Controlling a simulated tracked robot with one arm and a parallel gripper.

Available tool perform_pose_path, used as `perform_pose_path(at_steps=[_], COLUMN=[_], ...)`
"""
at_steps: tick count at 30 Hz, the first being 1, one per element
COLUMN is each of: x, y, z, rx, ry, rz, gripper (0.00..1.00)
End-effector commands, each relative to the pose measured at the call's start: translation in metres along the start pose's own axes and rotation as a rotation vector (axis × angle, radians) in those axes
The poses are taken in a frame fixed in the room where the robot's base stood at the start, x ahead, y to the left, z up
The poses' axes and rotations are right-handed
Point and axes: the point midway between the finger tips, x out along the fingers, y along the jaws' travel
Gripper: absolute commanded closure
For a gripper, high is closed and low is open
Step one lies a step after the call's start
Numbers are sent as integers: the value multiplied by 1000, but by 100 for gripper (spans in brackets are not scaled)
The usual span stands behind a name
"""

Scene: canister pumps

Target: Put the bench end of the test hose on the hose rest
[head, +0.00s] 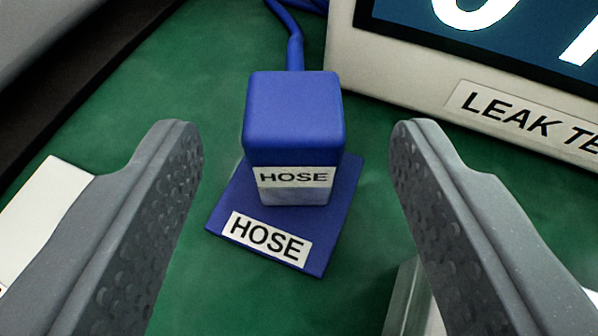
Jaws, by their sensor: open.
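The bench end of the test hose is a blue block (292,112) with a white HOSE label on its front. It stands upright on the hose rest (225,205), a flat blue plate with its own HOSE label. The blue hose (295,45) runs from behind the block towards the top of the picture. My gripper (290,140) is open, with one grey finger on each side of the block and clear space between. Neither finger touches the block. The part of the plate under and behind the block is hidden.
A pale leak tester (420,75) with a dark display stands at the upper right, close to the block. A white item (45,215) lies at the left, partly behind my finger. A pale object (405,295) shows at the lower right. Green bench surface is clear around the plate's left side.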

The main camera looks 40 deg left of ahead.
Motion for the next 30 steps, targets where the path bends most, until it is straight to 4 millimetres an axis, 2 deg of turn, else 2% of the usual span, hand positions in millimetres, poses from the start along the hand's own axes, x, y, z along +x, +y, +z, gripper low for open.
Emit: perform_pose_path(at_steps=[3,9,15,27,30], x=[-21,-51,-70,-78,-78], y=[0,0,0,0,9], z=[0,0,-1,0,-11], rx=[0,0,0,0,2], ry=[-4,-1,1,-1,7], rz=[1,0,0,1,16], gripper=[48,48,48,48,48])
